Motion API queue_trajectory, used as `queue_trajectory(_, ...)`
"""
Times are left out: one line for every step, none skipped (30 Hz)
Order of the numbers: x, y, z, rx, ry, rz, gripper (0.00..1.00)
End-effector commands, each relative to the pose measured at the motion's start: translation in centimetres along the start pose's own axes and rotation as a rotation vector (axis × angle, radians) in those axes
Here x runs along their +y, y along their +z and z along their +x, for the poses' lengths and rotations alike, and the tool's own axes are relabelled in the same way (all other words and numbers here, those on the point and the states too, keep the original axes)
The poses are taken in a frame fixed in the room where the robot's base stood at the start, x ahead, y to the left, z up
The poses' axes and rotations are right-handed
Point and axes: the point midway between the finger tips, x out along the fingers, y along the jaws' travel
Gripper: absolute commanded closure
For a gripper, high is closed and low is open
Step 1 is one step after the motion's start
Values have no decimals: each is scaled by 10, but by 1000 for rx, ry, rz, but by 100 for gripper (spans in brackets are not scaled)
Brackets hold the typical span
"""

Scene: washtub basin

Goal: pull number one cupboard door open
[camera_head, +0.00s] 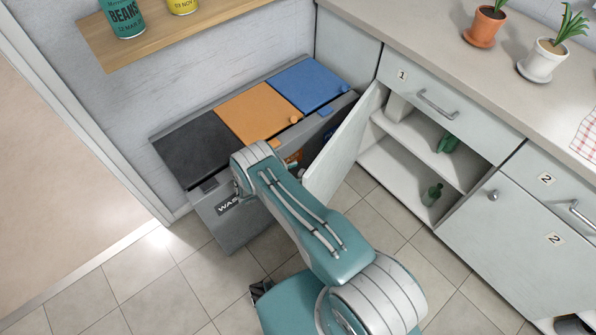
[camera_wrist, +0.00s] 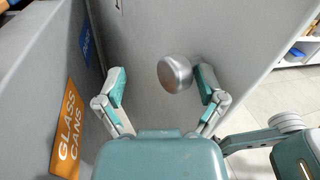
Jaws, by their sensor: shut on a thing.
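The number one cupboard door (camera_head: 345,150) stands swung wide open from the cabinet under the number one drawer. Its inner shelves show, with green bottles on them. In the wrist view the door's grey face (camera_wrist: 150,30) fills the middle, with a round metal knob (camera_wrist: 175,73) on it. My gripper (camera_wrist: 161,74) is shut on the knob, with one finger on each side; the right finger looks closest to it.
A waste bin (camera_head: 225,210) with black, orange and blue lids stands close beside the open door. Its orange glass and cans label (camera_wrist: 68,130) shows near my left finger. The number two door (camera_head: 520,225) is closed. Tiled floor is clear at the lower left.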

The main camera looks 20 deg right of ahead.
Motion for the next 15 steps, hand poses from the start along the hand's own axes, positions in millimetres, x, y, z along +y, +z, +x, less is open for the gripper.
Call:
queue_trajectory(0,0,-1,1,1,0,18)
queue_trajectory(0,0,-2,1,1,0,18)
queue_trajectory(0,0,-6,1,2,0,18)
queue_trajectory(0,-1,-9,0,3,0,18)
queue_trajectory(0,-1,-13,0,3,0,18)
queue_trajectory(0,-1,-20,-1,3,0,18)
queue_trajectory(1,-1,-26,-1,4,1,18)
queue_trajectory(1,-1,-32,-2,4,1,18)
queue_trajectory(1,-1,-42,-2,5,1,18)
queue_trajectory(1,-1,-48,-2,5,1,18)
queue_trajectory(1,-1,-55,-1,5,1,18)
queue_trajectory(1,-1,-63,-2,4,1,18)
queue_trajectory(1,-1,-70,-2,4,2,18)
queue_trajectory(1,-1,-76,-2,4,2,18)
queue_trajectory(1,-2,-84,-2,4,1,18)
